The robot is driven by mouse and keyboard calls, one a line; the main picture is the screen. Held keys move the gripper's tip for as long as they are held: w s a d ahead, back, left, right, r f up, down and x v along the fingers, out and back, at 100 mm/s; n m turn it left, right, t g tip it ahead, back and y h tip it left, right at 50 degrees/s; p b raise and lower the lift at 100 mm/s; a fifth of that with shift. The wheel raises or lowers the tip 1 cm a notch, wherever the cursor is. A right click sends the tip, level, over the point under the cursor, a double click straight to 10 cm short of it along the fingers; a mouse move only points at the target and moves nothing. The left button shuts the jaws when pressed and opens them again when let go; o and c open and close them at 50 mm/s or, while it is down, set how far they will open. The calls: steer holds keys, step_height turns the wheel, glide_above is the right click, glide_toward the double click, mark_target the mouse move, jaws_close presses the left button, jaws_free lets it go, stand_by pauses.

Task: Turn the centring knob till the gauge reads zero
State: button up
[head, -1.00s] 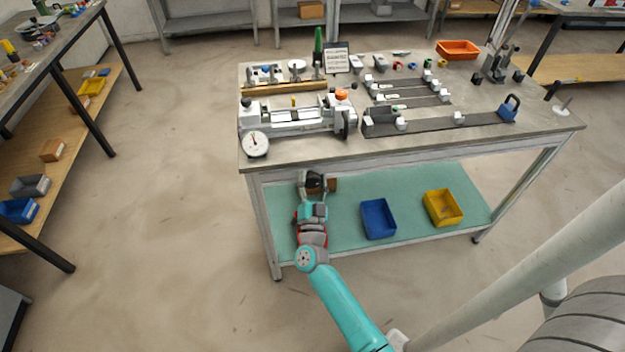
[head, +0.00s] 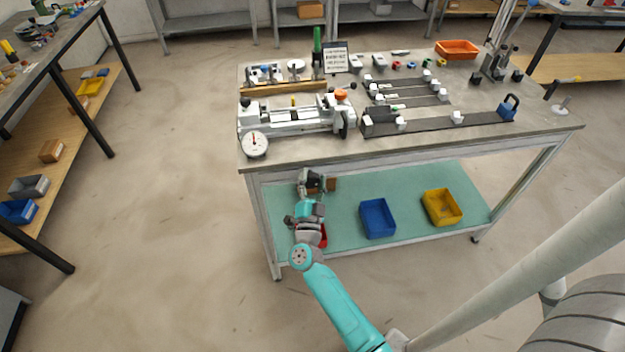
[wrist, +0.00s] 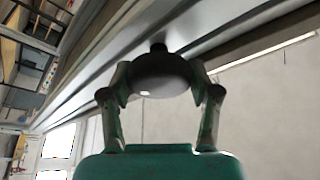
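A dark round knob (wrist: 162,74) on a short stem shows in the wrist view, against a grey surface. My gripper (wrist: 161,80) has one finger on each side of it, and the fingertips appear to touch its rim. In the head view my gripper (head: 316,180) is just below the bench's front edge, and the knob cannot be made out there. A white dial gauge (head: 254,145) stands at the bench's front left corner. Its needle points roughly upward, but the scale is too small to read. The pale frame jig (head: 292,119) lies behind the gauge.
The bench top (head: 440,145) overhangs my gripper. Below, the green shelf (head: 410,180) holds a brown block (head: 331,185), a blue bin (head: 377,218) and a yellow bin (head: 442,207). Floor to the left of the bench is clear.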

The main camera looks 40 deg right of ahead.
steer(key=shift+o, duration=0.9)
steer(key=shift+s+a+f, duration=0.1)
steer(key=v, duration=1.1)
steer(key=shift+s+a, duration=0.25)
steer(key=shift+f, duration=0.1)
steer(key=s+a+r+n+y, duration=0.3)
steer(key=s+a+n+y, duration=0.2)
steer(key=s, duration=0.5)
steer(key=s+a+r+n+y, duration=0.3)
steer(key=s+a+n+y, duration=0.2)
steer(key=s, duration=0.6)
steer(key=s+a+r+n+y, duration=0.4)
steer(key=s+n, duration=0.4)
steer(key=s, duration=0.3)
steer(key=shift+s+a+t+y, duration=0.15)
steer(key=shift+a+t+y, duration=0.25)
steer(key=shift+a+y, duration=0.5)
